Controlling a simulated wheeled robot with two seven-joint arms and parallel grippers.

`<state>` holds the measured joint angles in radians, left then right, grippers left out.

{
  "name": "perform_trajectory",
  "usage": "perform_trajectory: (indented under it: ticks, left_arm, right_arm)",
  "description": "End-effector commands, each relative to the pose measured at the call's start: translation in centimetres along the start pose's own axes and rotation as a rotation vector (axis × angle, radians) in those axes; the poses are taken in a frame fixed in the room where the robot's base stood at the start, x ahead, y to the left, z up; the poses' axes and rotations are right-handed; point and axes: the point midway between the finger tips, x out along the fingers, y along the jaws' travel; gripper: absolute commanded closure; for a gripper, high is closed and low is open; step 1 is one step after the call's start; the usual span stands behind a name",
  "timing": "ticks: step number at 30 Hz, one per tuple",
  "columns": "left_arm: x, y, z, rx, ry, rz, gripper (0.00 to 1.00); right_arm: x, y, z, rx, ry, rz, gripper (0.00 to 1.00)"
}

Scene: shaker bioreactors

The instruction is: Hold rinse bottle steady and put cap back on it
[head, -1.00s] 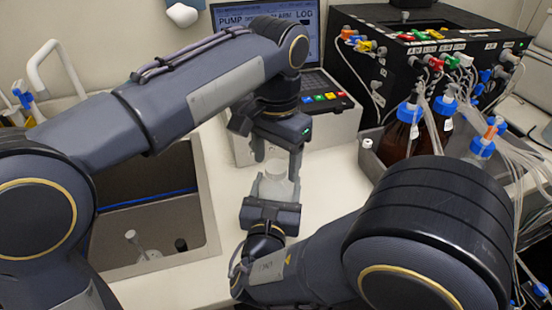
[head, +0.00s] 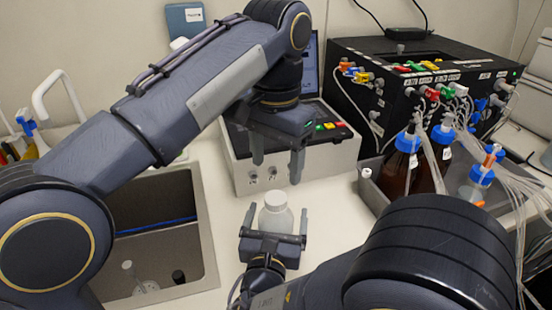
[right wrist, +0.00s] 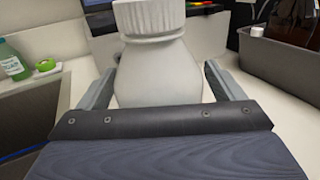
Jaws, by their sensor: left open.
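A white bottle (head: 276,219) stands upright on the bench in the head view. A white ribbed cap (right wrist: 150,18) sits on its neck; its top is cut off in the right wrist view. My right gripper (head: 275,222) is low, with one finger on each side of the bottle (right wrist: 158,75). Its fingers are open, with a narrow gap on both sides. My left gripper (head: 277,165) is above and behind the bottle, fingers pointing down, open and empty, clear of the cap.
A sink (head: 207,235) is at the left. A pump unit with a screen (head: 285,172) stands behind the bottle. A grey tray (head: 372,195) with blue-capped, tubed bottles is at the right. The right wrist view shows a green bottle (right wrist: 12,62) and a green round object (right wrist: 47,64).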

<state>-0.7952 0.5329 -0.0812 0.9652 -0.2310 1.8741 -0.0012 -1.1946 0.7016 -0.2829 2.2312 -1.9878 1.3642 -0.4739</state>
Motion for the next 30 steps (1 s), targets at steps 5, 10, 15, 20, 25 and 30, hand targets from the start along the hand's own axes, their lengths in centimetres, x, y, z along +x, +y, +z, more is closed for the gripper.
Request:
perform_trajectory:
  ticks: [5,10,15,20,25,30]
  left_arm:
    - [0.0,0.0,0.0,0.0,0.0,0.0,0.37]
    - [0.1,0.0,0.0,0.0,0.0,0.0,0.37]
    - [0.5,0.0,0.0,0.0,0.0,0.0,0.37]
    - [0.8,0.0,0.0,0.0,0.0,0.0,0.37]
    - [0.9,0.0,0.0,0.0,0.0,0.0,0.37]
    - [0.9,0.0,0.0,0.0,0.0,0.0,0.37]
  right_arm:
    - [0.0,0.0,0.0,0.0,0.0,0.0,0.12]
    - [-0.6,0.1,0.0,0.0,0.0,0.003,0.12]
    - [-3.3,0.1,-0.1,0.001,0.0,0.006,0.12]
    - [-6.0,0.1,-0.1,0.001,-0.001,0.005,0.12]
    - [-7.5,0.0,-0.1,0.0,0.0,0.002,0.12]
    - [-7.8,0.0,0.0,-0.001,0.0,0.0,0.12]
